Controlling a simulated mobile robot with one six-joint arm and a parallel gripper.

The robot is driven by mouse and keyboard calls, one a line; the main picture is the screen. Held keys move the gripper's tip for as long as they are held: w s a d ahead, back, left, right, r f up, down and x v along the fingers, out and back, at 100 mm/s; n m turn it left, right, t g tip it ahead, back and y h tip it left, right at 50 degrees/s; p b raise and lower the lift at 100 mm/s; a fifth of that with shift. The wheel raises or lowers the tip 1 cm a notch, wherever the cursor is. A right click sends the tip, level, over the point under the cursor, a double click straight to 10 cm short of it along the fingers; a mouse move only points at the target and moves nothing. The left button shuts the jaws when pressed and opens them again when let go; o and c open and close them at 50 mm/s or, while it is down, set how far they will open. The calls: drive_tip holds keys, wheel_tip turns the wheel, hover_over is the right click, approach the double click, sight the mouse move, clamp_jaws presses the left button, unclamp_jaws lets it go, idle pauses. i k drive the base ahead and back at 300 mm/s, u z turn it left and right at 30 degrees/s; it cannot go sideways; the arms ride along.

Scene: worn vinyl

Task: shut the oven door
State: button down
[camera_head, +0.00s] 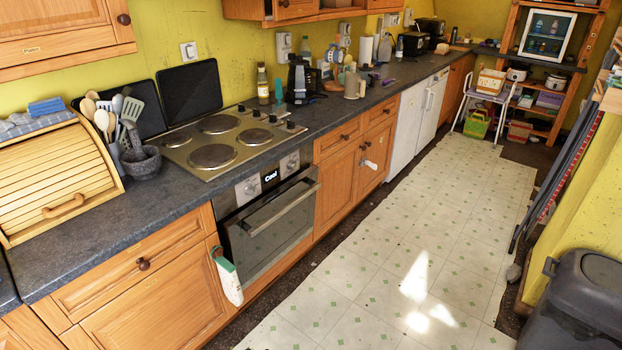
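The oven (262,215) is built into the counter run below the hob, left of centre. Its dark glass oven door (268,238) stands upright, at or close to the oven front, and reflects the patterned floor. I cannot tell whether a small gap is left at its top edge. A metal bar handle (281,209) runs along the upper part of the door. Above it is a control panel with knobs and a lit display (271,176). My gripper is not in view.
A white item with green and red trim (227,275) hangs at the oven's left side. The pale tiled floor (385,265) before the oven is clear. A dark bin (580,295) stands at the lower right. Wooden cupboards (160,300) flank the oven.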

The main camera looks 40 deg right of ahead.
sight(254, 251)
drive_tip(key=z, duration=0.6)
drive_tip(key=i, duration=0.85)
drive_tip(key=u, duration=0.45)
